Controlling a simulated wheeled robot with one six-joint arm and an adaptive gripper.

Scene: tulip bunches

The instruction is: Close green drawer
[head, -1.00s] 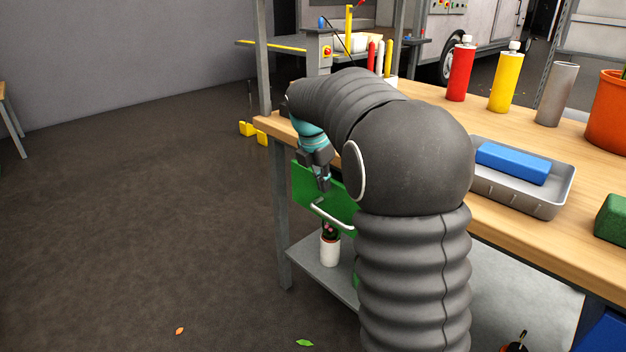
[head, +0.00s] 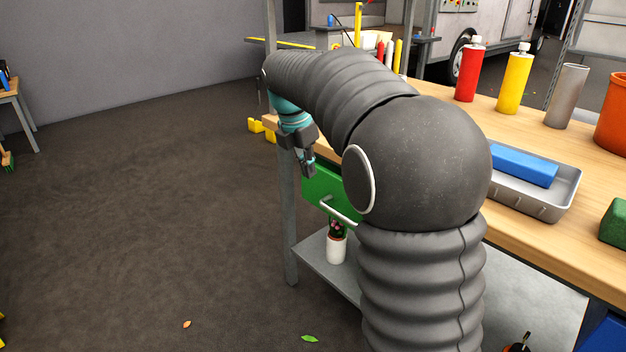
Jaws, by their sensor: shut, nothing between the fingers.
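The green drawer (head: 327,192) is under the wooden workbench top, with a white bar handle (head: 338,210) on its front. Its right part is hidden behind my arm. From this view I cannot tell whether the drawer is fully in or slightly out. My gripper (head: 310,174) is shut and empty, pointing down, in front of and above the left part of the drawer front. I cannot tell whether it touches the drawer.
The wooden bench top (head: 540,225) bears red and yellow bottles, a grey tray (head: 530,199) with a blue block, and a green block. A potted flower (head: 337,245) stands on the lower shelf below the drawer. The floor to the left is open.

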